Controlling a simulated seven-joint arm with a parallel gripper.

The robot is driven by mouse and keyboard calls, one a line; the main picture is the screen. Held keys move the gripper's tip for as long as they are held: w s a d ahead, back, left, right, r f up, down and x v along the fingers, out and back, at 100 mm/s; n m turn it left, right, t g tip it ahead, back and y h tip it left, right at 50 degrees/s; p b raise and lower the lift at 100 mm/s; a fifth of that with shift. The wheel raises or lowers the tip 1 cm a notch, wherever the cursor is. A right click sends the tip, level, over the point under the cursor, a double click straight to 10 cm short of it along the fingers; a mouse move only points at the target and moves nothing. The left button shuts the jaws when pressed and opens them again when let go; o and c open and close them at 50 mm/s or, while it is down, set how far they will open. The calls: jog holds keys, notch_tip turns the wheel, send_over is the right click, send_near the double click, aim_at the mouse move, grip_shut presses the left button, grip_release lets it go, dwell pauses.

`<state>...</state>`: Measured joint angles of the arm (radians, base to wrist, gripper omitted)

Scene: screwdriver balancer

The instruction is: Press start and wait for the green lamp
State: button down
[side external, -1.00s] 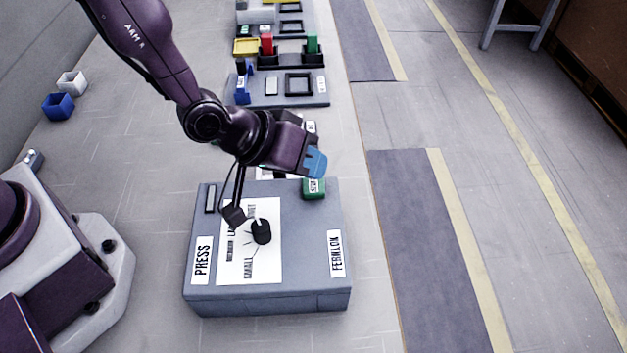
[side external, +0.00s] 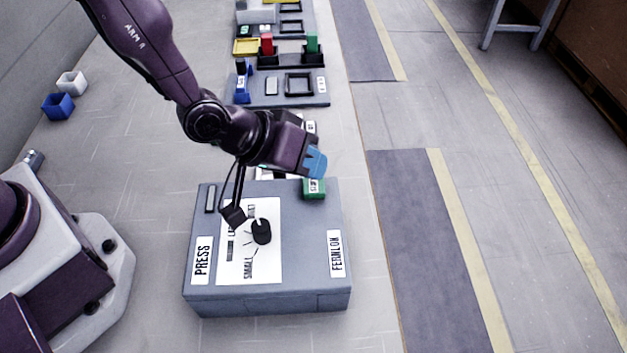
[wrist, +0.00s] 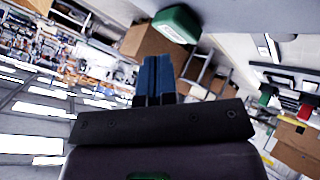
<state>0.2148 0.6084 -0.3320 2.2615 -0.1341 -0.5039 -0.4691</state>
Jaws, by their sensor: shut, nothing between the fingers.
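The grey press box (side external: 270,300) stands in the middle of the side view, with a label reading PRESS. A green block with a white label (side external: 314,187), apparently the start button, sits at its far right corner. The green block also shows at the top of the wrist view (wrist: 177,23). My gripper (side external: 316,162) has blue fingertips and hovers near the green block, seemingly just above and beyond it; I cannot tell whether they touch. In the wrist view its blue fingers (wrist: 155,80) are together and empty. I see no lit green lamp.
A black knob (side external: 261,231) sits on a white sheet (side external: 268,270) on the box top. Behind are a grey fixture plate (side external: 305,102) with a black frame, and red and green blocks.

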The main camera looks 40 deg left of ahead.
aim_at(310, 182)
jog(key=shift+f, duration=0.1)
jog(key=shift+f, duration=0.3)
jog(key=shift+f, duration=0.7)
dwell(0.7)
jog(key=shift+w+r, duration=0.1)
dwell(0.5)
jog(key=shift+r, duration=0.7)
jog(key=shift+r, duration=2.55)
